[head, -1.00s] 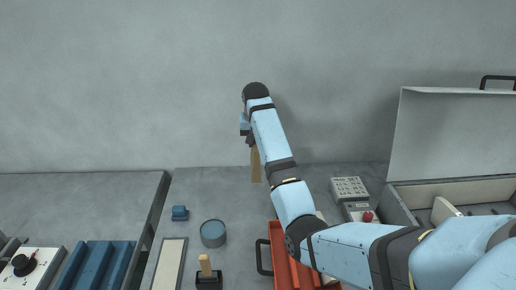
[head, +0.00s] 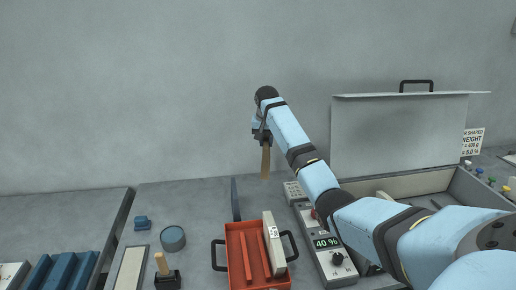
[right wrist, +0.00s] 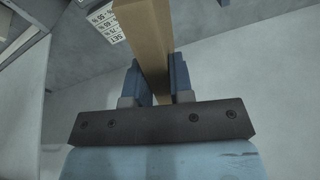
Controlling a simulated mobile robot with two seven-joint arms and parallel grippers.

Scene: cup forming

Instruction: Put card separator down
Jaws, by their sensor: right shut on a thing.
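The card separator, a tan strip (head: 265,162), hangs upright below my right gripper (head: 263,138), high over the table's back part near the wall. In the right wrist view the strip (right wrist: 150,40) passes between the two blue fingers of the gripper (right wrist: 157,82), which is shut on it. The strip's lower end is above the table and touches nothing that I can see. My left gripper is in neither view.
An orange tray (head: 233,252) with black handles holds a pale block (head: 273,243). A dark upright plate (head: 235,199) stands behind it. A control box reading 40 % (head: 325,245) and an open grey case (head: 400,140) are to the right. Blue tin (head: 173,238) and wooden-handled stamp (head: 161,264) are left.

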